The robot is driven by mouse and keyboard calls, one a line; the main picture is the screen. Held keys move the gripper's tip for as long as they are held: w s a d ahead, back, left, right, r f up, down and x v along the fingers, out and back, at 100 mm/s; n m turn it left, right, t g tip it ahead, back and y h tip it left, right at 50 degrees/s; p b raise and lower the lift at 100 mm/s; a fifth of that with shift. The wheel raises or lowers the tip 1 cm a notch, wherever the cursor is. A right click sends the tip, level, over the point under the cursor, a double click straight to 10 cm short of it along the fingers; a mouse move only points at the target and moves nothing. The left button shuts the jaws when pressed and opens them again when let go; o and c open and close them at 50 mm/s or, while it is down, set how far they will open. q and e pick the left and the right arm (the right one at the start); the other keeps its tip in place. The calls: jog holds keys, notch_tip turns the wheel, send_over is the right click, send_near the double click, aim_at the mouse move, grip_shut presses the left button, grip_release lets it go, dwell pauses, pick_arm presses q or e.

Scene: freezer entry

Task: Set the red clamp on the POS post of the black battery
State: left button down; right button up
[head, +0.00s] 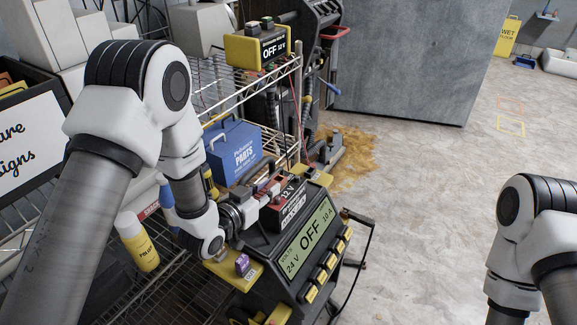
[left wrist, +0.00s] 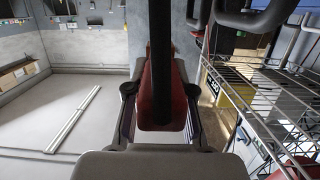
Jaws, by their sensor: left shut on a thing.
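My left gripper (head: 258,197) reaches in from the left, shut on the red clamp. In the left wrist view the red clamp (left wrist: 147,108) sits between the two fingers of the gripper (left wrist: 160,125), with a black bar or cable running over it. In the head view the gripper is at the left side of the 12 V battery (head: 291,210), which has a dark body and a white label. The gripper and clamp hide part of the battery top. I cannot make out the POS post or whether the clamp touches it. My right gripper is out of view.
A charger with an OFF display (head: 306,240) stands in front of the battery. A blue parts box (head: 234,148) is behind on the wire shelf. Another yellow-black unit (head: 262,47) stands higher up. A yellow bottle (head: 139,245) is at left. The floor at right is open.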

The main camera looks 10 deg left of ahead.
pick_arm(q)
jog(key=shift+w+r, duration=0.15)
jog(key=shift+w, duration=0.1)
jog(key=shift+s+a+r, duration=0.1)
jog(key=shift+s+a, duration=0.05)
jog(key=shift+s, duration=0.1)
jog(key=shift+s+f, duration=0.2)
jog(key=shift+s, duration=0.1)
notch_tip(320, 180, down, 3)
jog(key=b, duration=0.3)
jog(key=shift+f, duration=0.2)
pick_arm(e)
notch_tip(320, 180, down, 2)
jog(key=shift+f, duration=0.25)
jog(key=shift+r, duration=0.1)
pick_arm(q)
jog(key=shift+f+b, duration=0.9)
jog(key=shift+f, duration=0.5)
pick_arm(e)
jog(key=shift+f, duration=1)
